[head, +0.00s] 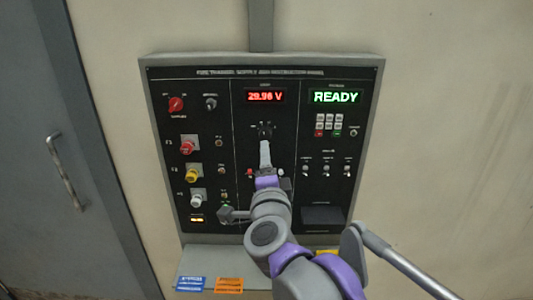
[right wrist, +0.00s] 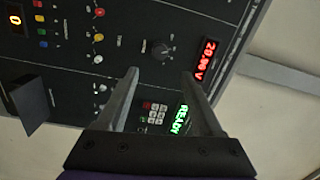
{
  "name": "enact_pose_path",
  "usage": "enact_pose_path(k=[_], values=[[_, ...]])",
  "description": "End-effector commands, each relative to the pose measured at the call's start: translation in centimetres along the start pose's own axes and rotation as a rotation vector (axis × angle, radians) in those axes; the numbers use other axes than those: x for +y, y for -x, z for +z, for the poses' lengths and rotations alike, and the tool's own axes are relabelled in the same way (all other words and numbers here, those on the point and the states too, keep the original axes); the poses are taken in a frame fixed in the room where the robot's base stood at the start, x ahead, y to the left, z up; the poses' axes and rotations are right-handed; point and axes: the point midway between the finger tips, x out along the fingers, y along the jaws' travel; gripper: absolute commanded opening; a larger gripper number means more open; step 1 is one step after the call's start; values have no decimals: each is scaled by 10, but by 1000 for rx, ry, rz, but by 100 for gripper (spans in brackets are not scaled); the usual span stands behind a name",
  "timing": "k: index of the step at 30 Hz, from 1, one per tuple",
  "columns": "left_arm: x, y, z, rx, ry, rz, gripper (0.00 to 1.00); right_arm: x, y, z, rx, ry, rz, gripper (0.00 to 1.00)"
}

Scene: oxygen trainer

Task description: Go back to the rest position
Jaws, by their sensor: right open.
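My right gripper (head: 265,143) is in front of the middle section of a black wall panel (head: 222,120) in the head view, with my arm coming up from the lower right. In the right wrist view my right gripper (right wrist: 160,75) has two spread fingers with nothing held between them. A black knob (right wrist: 160,50) shows just beyond the fingertips, apart from them in the picture; the exact gap is hard to judge. The same knob (head: 265,129) shows above the fingers in the head view. My arm hides the lower middle of the panel. My left gripper is not in view.
A red voltage display (head: 265,96) and a green READY display (head: 335,97) are lit. Red, yellow and white knobs stick out at the panel's left. A shelf (head: 255,258) with labels juts out below. A grey door (head: 50,200) stands left; bare wall lies right.

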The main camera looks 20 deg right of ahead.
Motion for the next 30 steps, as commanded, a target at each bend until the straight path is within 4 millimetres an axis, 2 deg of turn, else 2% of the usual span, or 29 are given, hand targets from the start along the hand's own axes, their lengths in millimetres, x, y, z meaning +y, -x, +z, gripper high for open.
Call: enact_pose_path(k=[4,14,17,20,23,25,27,30], values=[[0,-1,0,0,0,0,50,0,9,0,0,-1,0,68],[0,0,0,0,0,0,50,0,10,0,-4,4,-1,68],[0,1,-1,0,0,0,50,4,14,6,-53,53,-8,68],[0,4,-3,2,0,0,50,18,26,23,-178,188,-16,68],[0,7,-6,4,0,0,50,54,52,44,-362,403,1,68],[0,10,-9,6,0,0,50,92,77,54,-499,576,41,68],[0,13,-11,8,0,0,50,137,105,56,-630,748,105,68],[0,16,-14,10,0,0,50,201,146,45,-789,961,224,68]])
